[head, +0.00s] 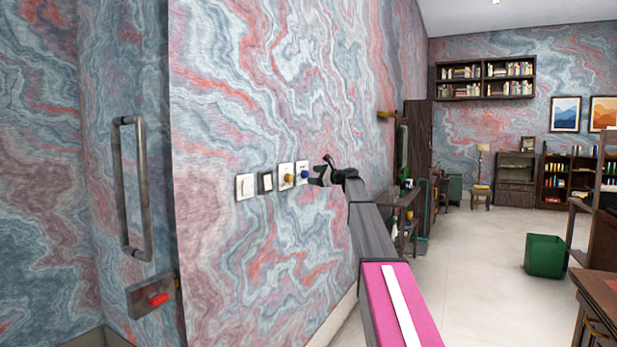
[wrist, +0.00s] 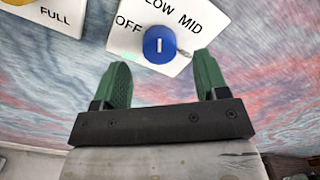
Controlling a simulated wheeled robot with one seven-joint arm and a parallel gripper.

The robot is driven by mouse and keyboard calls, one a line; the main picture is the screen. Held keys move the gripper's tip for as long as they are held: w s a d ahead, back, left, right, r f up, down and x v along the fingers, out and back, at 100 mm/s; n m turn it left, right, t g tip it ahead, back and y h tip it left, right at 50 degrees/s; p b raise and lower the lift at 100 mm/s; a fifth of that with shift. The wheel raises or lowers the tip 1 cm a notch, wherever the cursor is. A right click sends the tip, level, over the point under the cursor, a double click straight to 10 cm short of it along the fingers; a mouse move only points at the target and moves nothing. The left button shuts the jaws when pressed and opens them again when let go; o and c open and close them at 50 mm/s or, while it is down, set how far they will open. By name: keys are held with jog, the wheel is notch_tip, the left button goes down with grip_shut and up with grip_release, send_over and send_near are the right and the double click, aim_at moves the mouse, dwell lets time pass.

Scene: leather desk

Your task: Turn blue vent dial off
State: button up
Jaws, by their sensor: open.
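The blue vent dial (head: 304,175) sits on a white plate on the marbled wall, at the right end of a row of wall controls. In the wrist view the blue dial (wrist: 159,45) carries a short white pointer mark, and its white plate (wrist: 121,38) reads OFF, LOW and MID. My gripper (head: 319,176) is beside the dial in the head view. In the wrist view my gripper (wrist: 161,60) is open, with one green finger on each side of the dial. I see a gap between each finger and the dial. The rest of the plate's lettering is cut off.
A yellow dial (head: 287,179) on its own plate is just left of the blue one. Further left are a black switch (head: 265,182) and a white switch (head: 245,186). A narrow side table (head: 403,206) stands along the wall to the right.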

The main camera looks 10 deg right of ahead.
aim_at(307, 175)
jog(key=x, duration=0.3)
jog(key=shift+a, duration=0.1)
jog(key=c, duration=0.9)
jog(key=shift+n, duration=0.3)
jog(key=n, duration=1.1)
jog(key=shift+f, duration=0.1)
jog(key=shift+n, duration=0.3)
